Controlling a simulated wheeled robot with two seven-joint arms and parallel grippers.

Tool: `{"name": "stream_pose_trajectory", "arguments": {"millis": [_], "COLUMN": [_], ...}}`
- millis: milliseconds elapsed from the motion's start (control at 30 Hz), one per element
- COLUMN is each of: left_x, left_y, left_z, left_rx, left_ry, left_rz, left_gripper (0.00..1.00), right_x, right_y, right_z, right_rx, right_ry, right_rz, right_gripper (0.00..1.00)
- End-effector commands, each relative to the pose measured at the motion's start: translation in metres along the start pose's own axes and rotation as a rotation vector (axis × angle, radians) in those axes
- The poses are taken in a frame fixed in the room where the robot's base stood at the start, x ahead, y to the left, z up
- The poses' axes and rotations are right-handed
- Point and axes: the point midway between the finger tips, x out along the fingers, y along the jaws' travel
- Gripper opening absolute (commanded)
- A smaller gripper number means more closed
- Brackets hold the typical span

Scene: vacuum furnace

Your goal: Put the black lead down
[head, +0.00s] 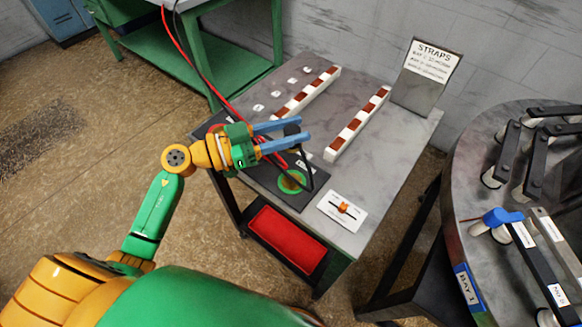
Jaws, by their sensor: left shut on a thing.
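My left gripper (301,131) reaches in from the left over the grey table (385,170). Its blue fingers are shut on the black lead (292,129), whose dark end shows between the fingertips. The black lead's thin cable loops down on the right, past the fingers, toward a dark panel (308,199) on the table's front left. I cannot tell how high the lead is above the table. The red lead (205,82) runs down from the green bench and passes partly behind the gripper. My right gripper is not in view.
The dark panel carries a green ring (291,181). A white card with an orange switch (343,209) lies beside it. Two brown-and-white strips (357,124) and a STRAPS sign (428,75) are farther back. A red bin (287,240) sits below. A round table (470,190) holds black straps.

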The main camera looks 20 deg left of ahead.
Motion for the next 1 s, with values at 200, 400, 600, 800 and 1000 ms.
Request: {"name": "stream_pose_trajectory", "arguments": {"millis": [200,400,600,800,1000], "left_x": [-0.011,-0.014,-0.014,-0.014,-0.014], "left_y": [0.029,0.035,0.036,0.036,0.036], "left_z": [0.043,0.078,0.08,0.083,0.083], "left_rx": [-0.003,-0.004,0.001,0.0,0.0], "left_ry": [0.0,0.002,0.0,-0.001,-0.001], "left_rz": [-0.001,-0.004,0.0,0.0,0.0], "left_gripper": [0.0,0.0,0.0,0.48,0.72], "right_x": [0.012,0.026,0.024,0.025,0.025], "right_y": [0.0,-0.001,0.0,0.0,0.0], "right_z": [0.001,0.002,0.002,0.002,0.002], "right_rx": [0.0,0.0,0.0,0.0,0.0], "right_ry": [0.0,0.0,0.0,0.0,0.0], "right_rz": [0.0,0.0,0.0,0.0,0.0], "right_gripper": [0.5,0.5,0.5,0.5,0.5]}}
